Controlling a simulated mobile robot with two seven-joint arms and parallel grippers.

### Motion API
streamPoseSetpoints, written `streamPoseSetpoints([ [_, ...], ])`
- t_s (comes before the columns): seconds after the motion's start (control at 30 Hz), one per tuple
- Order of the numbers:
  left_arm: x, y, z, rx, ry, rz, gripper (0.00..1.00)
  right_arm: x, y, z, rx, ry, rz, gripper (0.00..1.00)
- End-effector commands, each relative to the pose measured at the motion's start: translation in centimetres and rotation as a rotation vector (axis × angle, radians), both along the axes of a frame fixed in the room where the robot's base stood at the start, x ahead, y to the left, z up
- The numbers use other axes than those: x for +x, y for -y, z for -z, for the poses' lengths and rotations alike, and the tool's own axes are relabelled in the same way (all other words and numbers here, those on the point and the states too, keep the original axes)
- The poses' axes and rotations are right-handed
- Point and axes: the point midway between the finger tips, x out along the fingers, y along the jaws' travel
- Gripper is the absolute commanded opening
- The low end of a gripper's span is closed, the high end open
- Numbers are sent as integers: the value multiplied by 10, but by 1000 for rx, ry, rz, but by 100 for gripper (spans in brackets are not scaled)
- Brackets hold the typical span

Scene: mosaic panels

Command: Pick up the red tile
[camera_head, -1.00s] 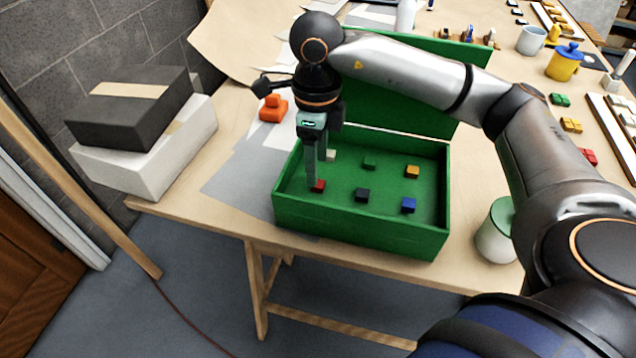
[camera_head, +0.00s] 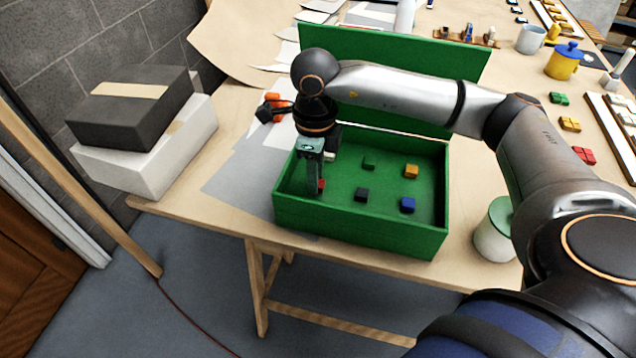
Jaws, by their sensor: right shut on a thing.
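The red tile (camera_head: 322,186) is in the front left part of the open green box (camera_head: 362,229). It is partly hidden by my right gripper (camera_head: 316,187), which points down into the box. The right gripper is shut on the red tile. I cannot tell whether the tile touches the box floor. My left gripper is not in view.
The box also holds a black tile (camera_head: 361,195), a blue tile (camera_head: 407,205), an orange tile (camera_head: 411,171), a green tile (camera_head: 369,163) and a whitish tile (camera_head: 330,156). The raised green lid (camera_head: 400,57) stands behind. A green-lidded jar (camera_head: 494,234) is at right.

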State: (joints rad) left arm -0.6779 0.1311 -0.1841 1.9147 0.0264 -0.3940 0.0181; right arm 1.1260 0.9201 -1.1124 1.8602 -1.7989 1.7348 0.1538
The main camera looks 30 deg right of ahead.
Motion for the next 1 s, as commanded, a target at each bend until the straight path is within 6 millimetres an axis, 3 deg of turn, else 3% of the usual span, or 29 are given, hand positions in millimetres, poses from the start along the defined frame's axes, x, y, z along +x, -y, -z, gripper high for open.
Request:
streamPoseSetpoints([
  [0.2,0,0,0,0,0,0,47,0,0,0,0,0,0,0],
  [0.73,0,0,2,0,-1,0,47,1,0,-4,1,2,0,0],
  [0.87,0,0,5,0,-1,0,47,1,0,-15,1,3,-1,0],
  [1.0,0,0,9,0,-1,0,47,-5,3,-39,0,6,-1,0],
])
